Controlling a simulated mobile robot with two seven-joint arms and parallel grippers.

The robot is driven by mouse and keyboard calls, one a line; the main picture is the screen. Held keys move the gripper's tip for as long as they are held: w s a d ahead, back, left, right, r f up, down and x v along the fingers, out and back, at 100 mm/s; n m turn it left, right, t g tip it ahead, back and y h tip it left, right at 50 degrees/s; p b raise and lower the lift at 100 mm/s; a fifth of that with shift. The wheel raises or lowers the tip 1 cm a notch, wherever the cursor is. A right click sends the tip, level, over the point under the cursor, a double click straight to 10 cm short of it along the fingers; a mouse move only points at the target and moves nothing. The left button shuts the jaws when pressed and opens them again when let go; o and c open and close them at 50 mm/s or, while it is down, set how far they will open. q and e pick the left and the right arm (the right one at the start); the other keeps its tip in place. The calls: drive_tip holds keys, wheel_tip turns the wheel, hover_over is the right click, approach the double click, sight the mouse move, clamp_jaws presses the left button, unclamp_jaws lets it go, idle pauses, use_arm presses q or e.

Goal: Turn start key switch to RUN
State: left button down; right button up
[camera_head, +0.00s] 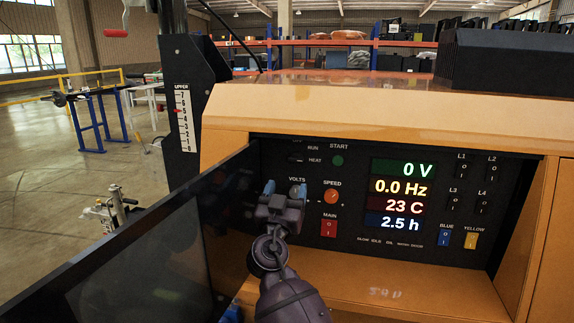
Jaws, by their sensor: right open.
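The control panel (350,215) is a black face recessed in an orange housing. The start key switch (296,157) is at its upper left, beside the RUN and HEAT labels. It is dark and small, and its setting cannot be made out. My right gripper (283,189) is open in front of the panel's left part, below the key switch and near the VOLTS label. No object shows between its fingers. It hides part of the panel behind it. My left gripper is not in view.
A dark open door (140,245) stands left of the recess, close to my right arm. The green START button (338,160), orange SPEED knob (332,196) and red MAIN switch (328,228) are near my gripper. Lit readouts (398,194) are farther right.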

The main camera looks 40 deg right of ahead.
sight(295, 161)
drive_tip(key=p+x, duration=0.1)
drive_tip(key=x, duration=0.7)
drive_tip(key=shift+w+d+r, duration=0.15)
drive_tip(key=shift+w+d, duration=0.2)
drive_tip(key=shift+d, duration=0.05)
drive_tip(key=shift+c, duration=0.3)
drive_tip(key=c, duration=0.9)
drive_tip(key=shift+o, duration=0.2)
